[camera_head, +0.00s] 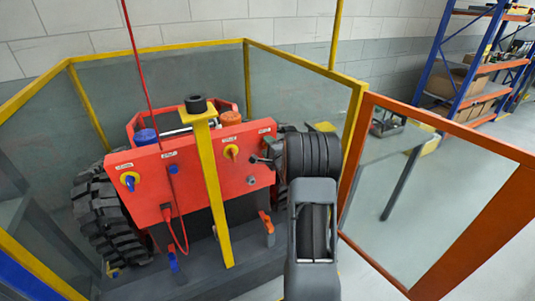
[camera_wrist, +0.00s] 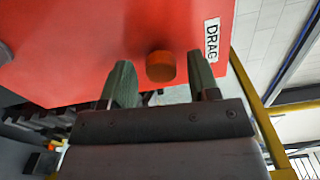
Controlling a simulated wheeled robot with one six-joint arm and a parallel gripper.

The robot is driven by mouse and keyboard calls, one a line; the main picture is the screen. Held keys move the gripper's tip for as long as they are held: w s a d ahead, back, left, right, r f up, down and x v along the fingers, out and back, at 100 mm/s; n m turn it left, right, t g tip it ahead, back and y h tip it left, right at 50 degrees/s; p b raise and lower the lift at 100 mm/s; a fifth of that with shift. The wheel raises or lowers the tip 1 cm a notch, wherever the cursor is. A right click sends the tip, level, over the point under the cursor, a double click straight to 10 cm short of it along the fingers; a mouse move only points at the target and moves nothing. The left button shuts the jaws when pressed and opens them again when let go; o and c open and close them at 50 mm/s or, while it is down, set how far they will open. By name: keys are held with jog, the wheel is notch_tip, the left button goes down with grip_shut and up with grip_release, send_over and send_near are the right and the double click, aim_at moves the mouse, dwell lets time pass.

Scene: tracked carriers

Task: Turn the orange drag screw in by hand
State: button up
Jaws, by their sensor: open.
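The orange drag screw (camera_wrist: 160,66) shows in the wrist view as a short round knob on the red panel (camera_wrist: 90,45), below a white label reading DRAG (camera_wrist: 212,40). My gripper (camera_wrist: 160,80) is open, one finger on each side of the screw in the picture. Gaps show between the screw and both fingers, so neither touches it. I cannot tell how far ahead the screw sits. In the head view my gripper (camera_head: 260,160) is at the right part of the red panel (camera_head: 205,188), and I cannot make out the screw there.
A yellow post (camera_head: 214,190) stands in front of the panel. Yellow-framed clear guards surround the machine, and an orange-framed panel (camera_head: 440,150) stands at the right.

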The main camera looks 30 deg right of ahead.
jog(key=n+b, duration=1.5)
jog(key=n, duration=0.4)
